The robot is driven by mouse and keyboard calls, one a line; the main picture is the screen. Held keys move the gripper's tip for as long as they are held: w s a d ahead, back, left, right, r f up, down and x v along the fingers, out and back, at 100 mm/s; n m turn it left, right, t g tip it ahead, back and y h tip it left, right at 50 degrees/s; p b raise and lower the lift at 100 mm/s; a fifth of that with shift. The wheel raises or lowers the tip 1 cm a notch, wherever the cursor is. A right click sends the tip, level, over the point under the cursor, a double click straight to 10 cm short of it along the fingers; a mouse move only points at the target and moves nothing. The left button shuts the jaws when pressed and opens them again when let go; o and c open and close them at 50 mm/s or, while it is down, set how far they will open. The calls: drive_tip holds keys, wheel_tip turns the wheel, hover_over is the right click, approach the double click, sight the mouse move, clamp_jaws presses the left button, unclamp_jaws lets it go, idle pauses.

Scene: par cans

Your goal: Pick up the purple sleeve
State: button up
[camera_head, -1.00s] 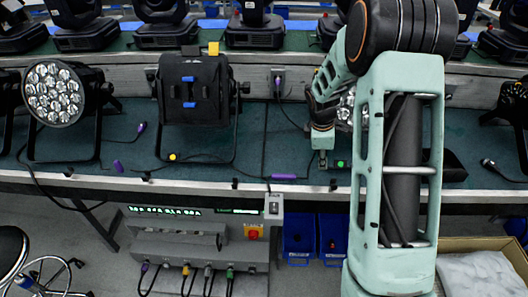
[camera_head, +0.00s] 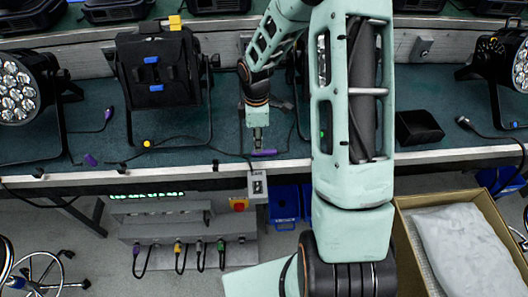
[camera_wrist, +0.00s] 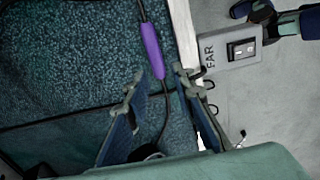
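A purple sleeve (camera_head: 264,153) lies on the green bench top near its front edge, just below the tip of my gripper (camera_head: 257,143) in the head view. In the wrist view the purple sleeve (camera_wrist: 152,50) is a slim tube around a black cable, with cable running out of both ends. My gripper (camera_wrist: 158,82) is open there, its two fingers apart and empty. The sleeve's near end shows around the gap between the fingertips; I cannot tell the height between them. Another small purple piece (camera_head: 90,160) lies farther left on the bench.
A black stage light (camera_head: 158,70) stands left of my gripper, and a par can (camera_head: 15,92) stands at far left. A grey switch box (camera_head: 257,186) hangs at the bench's front edge, close to the fingers.

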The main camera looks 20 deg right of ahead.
drive_tip(key=f, duration=0.4)
drive_tip(key=shift+w+a+f, duration=0.15)
drive_tip(key=shift+w+f, duration=0.05)
drive_tip(key=shift+f, duration=0.2)
drive_tip(key=shift+c, duration=0.6)
drive_tip(key=c, duration=0.5)
drive_tip(key=shift+r, duration=0.15)
drive_tip(key=shift+r, duration=0.55)
drive_tip(key=s+a+r, duration=0.6)
drive_tip(key=s+r, duration=0.5)
drive_tip(key=s, duration=0.1)
drive_tip(key=shift+s+r, duration=0.35)
drive_tip(key=shift+s, duration=0.05)
